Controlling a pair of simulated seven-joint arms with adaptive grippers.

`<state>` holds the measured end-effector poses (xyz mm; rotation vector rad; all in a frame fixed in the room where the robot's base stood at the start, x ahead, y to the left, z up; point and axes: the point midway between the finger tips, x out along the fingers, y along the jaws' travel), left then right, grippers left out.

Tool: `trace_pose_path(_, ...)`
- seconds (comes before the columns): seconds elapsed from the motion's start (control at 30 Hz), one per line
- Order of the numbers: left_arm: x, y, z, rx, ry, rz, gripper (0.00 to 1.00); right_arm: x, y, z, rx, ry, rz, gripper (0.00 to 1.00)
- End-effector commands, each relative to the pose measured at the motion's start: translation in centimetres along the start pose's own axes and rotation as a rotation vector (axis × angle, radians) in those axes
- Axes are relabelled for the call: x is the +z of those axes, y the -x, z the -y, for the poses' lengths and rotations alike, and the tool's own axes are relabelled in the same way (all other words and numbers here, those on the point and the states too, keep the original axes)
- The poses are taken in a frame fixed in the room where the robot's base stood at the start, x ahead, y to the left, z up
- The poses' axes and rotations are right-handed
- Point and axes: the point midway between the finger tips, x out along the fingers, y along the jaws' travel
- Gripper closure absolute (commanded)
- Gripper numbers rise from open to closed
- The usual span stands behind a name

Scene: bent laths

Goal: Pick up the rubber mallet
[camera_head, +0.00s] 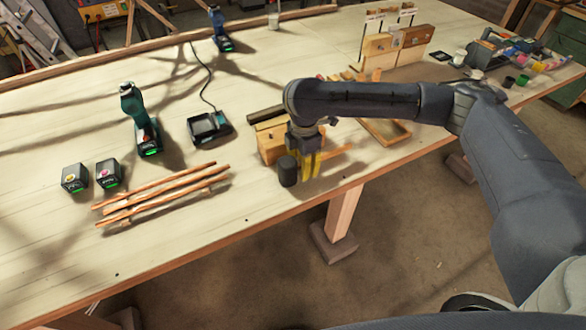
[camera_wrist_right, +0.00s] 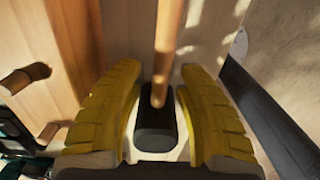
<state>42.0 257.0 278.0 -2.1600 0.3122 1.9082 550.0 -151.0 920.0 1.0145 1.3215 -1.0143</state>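The rubber mallet has a black cylindrical head (camera_head: 287,172) and a pale wooden handle (camera_head: 336,152). It is near the front edge of the workbench in the head view. My right gripper (camera_head: 309,168) points down over the mallet, its yellow fingers just right of the black head. In the right wrist view, the open fingers (camera_wrist_right: 160,125) stand on either side of the mallet (camera_wrist_right: 155,122), with gaps showing beside it. The handle runs toward the top of that view. I cannot tell how far down the fingers reach. My left gripper is not in view.
A wooden block (camera_head: 268,143) stands close behind the mallet. Bent laths (camera_head: 160,195), two batteries (camera_head: 108,173), a green drill (camera_head: 143,122) and a charger (camera_head: 209,129) lie to the left. A shallow wooden tray (camera_head: 388,132) lies to the right. The bench front edge is near.

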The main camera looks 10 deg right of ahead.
Motion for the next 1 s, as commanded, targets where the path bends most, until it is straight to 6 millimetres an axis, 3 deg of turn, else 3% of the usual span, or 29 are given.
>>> trace_pose_path(0.03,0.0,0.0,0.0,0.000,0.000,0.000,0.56,0.0,0.0,0.0,0.000,0.000,0.000,0.71)
trace_pose_path(0.3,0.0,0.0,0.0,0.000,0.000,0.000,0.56,0.0,0.0,0.0,0.000,0.000,0.000,1.00)
trace_pose_path(0.77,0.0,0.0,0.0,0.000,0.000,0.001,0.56,0.0,0.3,-0.1,0.001,0.000,0.000,1.00)
trace_pose_path(1.0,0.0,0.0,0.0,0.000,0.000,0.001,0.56,0.1,3.2,-0.1,0.005,0.000,0.001,1.00)
